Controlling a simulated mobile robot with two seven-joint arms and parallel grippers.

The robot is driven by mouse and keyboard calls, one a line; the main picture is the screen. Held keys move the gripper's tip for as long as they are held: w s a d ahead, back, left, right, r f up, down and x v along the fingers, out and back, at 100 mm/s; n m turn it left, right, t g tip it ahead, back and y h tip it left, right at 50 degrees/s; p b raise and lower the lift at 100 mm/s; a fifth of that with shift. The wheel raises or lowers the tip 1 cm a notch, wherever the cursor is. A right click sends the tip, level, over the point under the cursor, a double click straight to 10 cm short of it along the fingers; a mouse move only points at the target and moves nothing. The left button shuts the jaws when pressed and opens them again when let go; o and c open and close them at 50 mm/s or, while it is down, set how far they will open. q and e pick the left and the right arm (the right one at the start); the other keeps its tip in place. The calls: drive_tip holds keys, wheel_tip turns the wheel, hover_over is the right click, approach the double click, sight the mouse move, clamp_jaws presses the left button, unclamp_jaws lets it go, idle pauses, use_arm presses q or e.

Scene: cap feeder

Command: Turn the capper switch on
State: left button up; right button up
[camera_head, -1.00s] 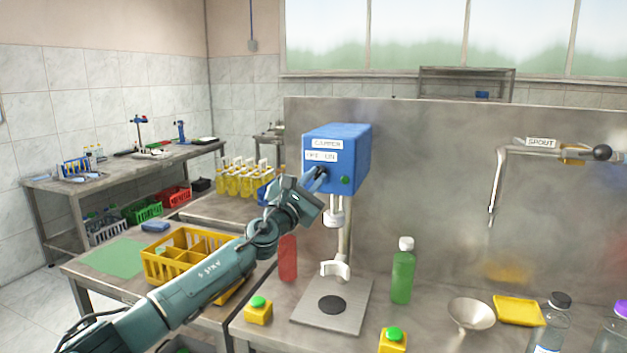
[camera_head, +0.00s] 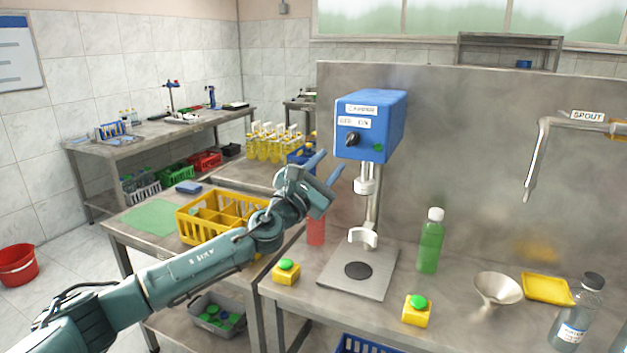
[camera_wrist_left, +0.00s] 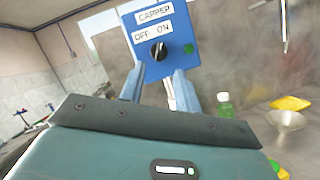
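The blue capper box (camera_head: 384,115) stands on a post above the bench, with a CAPPER label and OFF and ON labels on its front. Its black switch knob (camera_head: 352,139) is in plain view below the labels and seems to tilt up and right, toward ON. It also shows in the left wrist view (camera_wrist_left: 158,50). A green round light or button (camera_head: 378,147) is right of it; I cannot tell if it is lit. My left gripper (camera_head: 327,165) is open and empty, below and left of the knob, apart from it. My right gripper is out of view.
Below the capper are a metal base plate (camera_head: 340,283), a red bottle (camera_head: 316,232) and a green bottle (camera_head: 430,245). Yellow blocks with green buttons (camera_head: 286,272) sit at the bench front. A yellow crate (camera_head: 186,229) is left, behind my arm. A funnel (camera_head: 498,288) is right.

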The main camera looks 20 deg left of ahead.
use_arm(q)
drive_tip(key=v, duration=0.5)
drive_tip(key=shift+s+f+b, duration=0.1)
drive_tip(key=shift+s+b, duration=0.1)
drive_tip(key=shift+b, duration=0.2)
